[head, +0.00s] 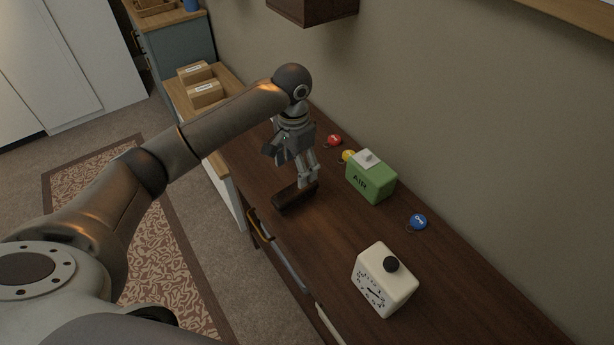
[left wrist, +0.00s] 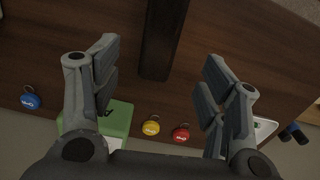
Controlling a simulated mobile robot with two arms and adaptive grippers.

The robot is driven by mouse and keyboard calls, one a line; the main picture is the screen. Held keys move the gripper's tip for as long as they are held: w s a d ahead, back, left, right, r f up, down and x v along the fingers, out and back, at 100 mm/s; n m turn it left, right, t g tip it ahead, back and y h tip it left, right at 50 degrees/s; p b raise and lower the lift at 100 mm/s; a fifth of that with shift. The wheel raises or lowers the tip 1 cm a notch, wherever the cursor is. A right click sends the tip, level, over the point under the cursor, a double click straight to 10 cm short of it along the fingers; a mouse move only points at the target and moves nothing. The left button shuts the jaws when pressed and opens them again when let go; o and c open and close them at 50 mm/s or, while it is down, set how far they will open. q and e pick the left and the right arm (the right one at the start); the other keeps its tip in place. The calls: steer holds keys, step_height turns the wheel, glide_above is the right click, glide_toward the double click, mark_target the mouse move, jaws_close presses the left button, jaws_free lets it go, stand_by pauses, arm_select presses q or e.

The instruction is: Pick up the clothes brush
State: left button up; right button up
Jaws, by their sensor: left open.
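The clothes brush (head: 291,197) is a dark brown, elongated piece lying on the brown wooden cabinet top (head: 335,240). In the left wrist view the brush (left wrist: 164,32) runs down from the top edge, and its near end lies between my two fingers in the picture. My left gripper (head: 309,178) points down over the brush and is open. In the left wrist view the fingers of this gripper (left wrist: 160,64) stand apart, with a gap on each side of the brush. I cannot tell the exact height above it. My right gripper is not in view.
A green AIR box (head: 370,184) stands right of the gripper. Red (head: 334,140), yellow (head: 348,156) and blue (head: 417,222) round tags lie near the wall. A white box with a black knob (head: 384,281) stands nearer. A dark wall box (head: 312,10) hangs above.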

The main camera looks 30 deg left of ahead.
mark_target(295, 189)
arm_select(q)
steer(key=shift+w+a+f, duration=0.1)
steer(key=shift+a+f, duration=0.05)
steer(key=shift+f, duration=0.15)
steer(key=shift+s+f, duration=0.35)
steer(key=shift+f, duration=0.1)
steer(key=f, duration=0.3)
steer(key=shift+s+f, duration=0.2)
steer(key=shift+s, duration=0.1)
step_height(295, 189, down, 4)
steer(key=shift+w+f+p, duration=0.15)
steer(key=shift+p, duration=0.45)
steer(key=shift+f, duration=0.25)
steer(key=shift+w, duration=0.1)
steer(key=shift+c, duration=2.9)
steer(key=c, duration=0.5)
steer(key=shift+c, duration=0.4)
steer(key=shift+r, duration=0.65)
steer(key=s+d+r+b, duration=0.1)
steer(key=s+d+r, duration=0.4)
steer(key=s+r, duration=0.6)
steer(key=shift+s+r, duration=0.35)
steer(key=shift+s, duration=0.7)
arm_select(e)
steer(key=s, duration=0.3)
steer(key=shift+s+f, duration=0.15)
